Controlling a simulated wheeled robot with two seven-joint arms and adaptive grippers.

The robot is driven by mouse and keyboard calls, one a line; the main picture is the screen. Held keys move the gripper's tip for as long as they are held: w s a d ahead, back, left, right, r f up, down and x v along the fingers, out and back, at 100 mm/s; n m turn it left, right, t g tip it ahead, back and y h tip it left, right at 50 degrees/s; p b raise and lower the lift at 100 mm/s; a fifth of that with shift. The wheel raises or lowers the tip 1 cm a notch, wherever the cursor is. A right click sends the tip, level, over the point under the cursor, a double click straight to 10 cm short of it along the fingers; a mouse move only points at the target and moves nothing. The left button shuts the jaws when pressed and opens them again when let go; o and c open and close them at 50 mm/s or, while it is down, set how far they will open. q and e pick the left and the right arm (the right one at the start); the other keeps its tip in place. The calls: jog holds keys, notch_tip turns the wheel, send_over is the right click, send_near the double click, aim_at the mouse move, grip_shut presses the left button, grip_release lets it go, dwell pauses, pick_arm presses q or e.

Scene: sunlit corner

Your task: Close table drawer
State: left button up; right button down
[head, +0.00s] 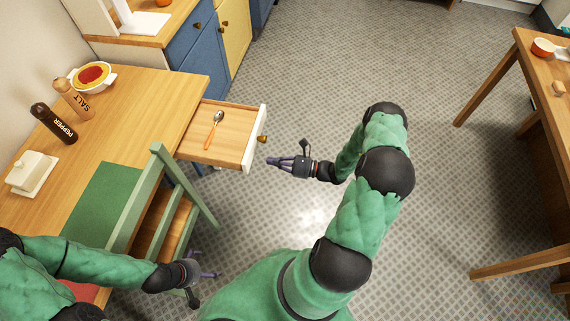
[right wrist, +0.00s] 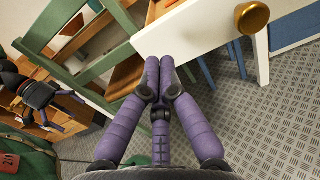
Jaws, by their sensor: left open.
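The table drawer (head: 222,120) is pulled out from the end of the wooden table (head: 150,90). A spoon with an orange handle (head: 208,138) lies in it. The drawer's white front (head: 255,138) carries a brass knob (head: 263,139). The front (right wrist: 220,15) and knob (right wrist: 252,18) also show at the top of the right wrist view. My right gripper (head: 272,160) is just outside the drawer front, near its lower corner, with its purple fingers together and empty. My left gripper (head: 212,264) is open and empty, beside the green chair.
A green chair (head: 157,185) stands against the table, close to the drawer. A pepper mill (head: 52,122), salt mill (head: 73,98), pie dish (head: 92,76) and butter dish (head: 33,172) stand on the table. Another table (head: 540,100) is at right. The floor between is clear.

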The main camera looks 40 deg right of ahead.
aim_at(249, 157)
jog(key=b+x, duration=0.1)
jog(key=x, duration=0.4)
jog(key=shift+w+a, duration=0.25)
pick_arm(q)
jog(key=shift+f+b, duration=0.3)
jog(key=shift+f, duration=0.65)
pick_arm(e)
jog(key=shift+w+a, duration=0.15)
jog(key=shift+w, duration=0.05)
